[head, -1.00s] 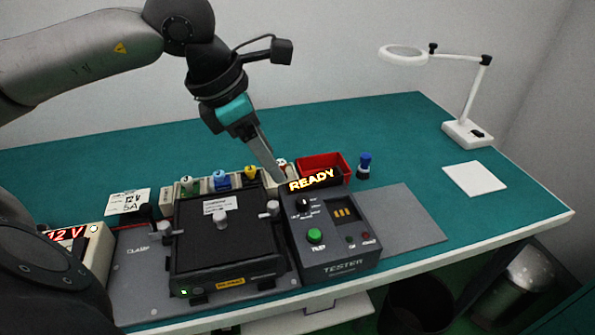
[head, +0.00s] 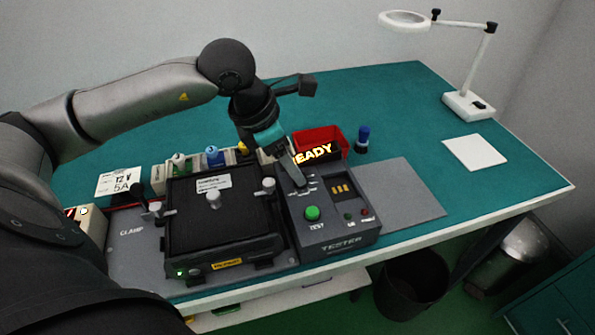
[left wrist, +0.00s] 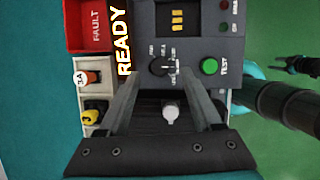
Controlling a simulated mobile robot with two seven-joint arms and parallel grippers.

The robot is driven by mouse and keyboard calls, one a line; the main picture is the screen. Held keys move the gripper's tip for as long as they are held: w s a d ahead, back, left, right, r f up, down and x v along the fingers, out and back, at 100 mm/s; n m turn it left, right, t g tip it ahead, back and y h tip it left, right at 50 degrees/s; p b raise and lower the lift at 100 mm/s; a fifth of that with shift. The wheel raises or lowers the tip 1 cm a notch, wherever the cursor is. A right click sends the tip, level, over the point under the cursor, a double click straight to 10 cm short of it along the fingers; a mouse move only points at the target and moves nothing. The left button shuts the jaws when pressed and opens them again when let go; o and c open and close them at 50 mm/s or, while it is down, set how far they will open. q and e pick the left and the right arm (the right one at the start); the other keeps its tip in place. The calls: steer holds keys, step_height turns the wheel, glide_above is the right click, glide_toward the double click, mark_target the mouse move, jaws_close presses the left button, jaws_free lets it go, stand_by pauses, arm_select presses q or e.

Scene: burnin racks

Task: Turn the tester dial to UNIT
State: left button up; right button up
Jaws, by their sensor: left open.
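The grey tester (head: 330,218) stands on the teal bench, right of the black clamp fixture, with a lit READY display (head: 318,154). Its dial (left wrist: 162,65) is a small black knob with printed positions around it in the left wrist view; the labels are too small to read surely. In the head view the left gripper (head: 299,182) is over the tester's upper left.
A green TEST button (head: 312,213) sits just below the dial area. The clamp fixture (head: 222,225) with upright silver knobs is close on the left. A red bin (head: 335,139) and a blue-topped item (head: 363,140) stand behind. A grey mat (head: 410,190) lies clear to the right.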

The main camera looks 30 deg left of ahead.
arm_select(q)
steer(key=shift+x, duration=1.9)
jaws_close()
